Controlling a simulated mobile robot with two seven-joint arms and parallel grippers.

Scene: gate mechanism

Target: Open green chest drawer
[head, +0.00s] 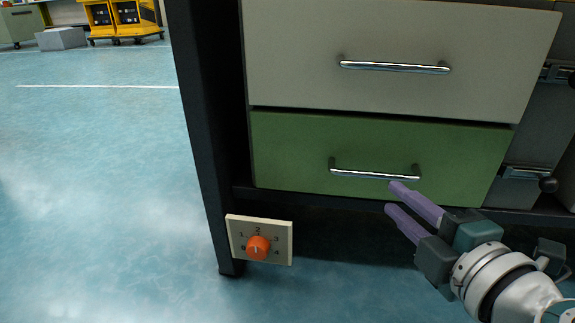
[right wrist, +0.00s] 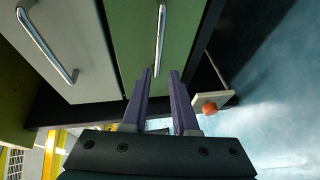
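The green drawer (head: 300,150) is the lower of two drawers in a dark-framed chest, and its front sits flush below the upper one. Its chrome bar handle (head: 375,173) runs across the middle of the front. My right gripper (head: 391,197) is open, with purple fingers just below the right end of that handle. In the right wrist view the handle (right wrist: 160,40) lies beyond the tips of the two parted fingers (right wrist: 161,78), with nothing between them. My left gripper is not in view.
A white drawer (head: 390,35) with its own handle (head: 395,67) is above the green one. A plate with an orange knob (head: 258,247) is at the chest's lower left. Blue floor at left is clear; yellow carts (head: 125,18) stand far back.

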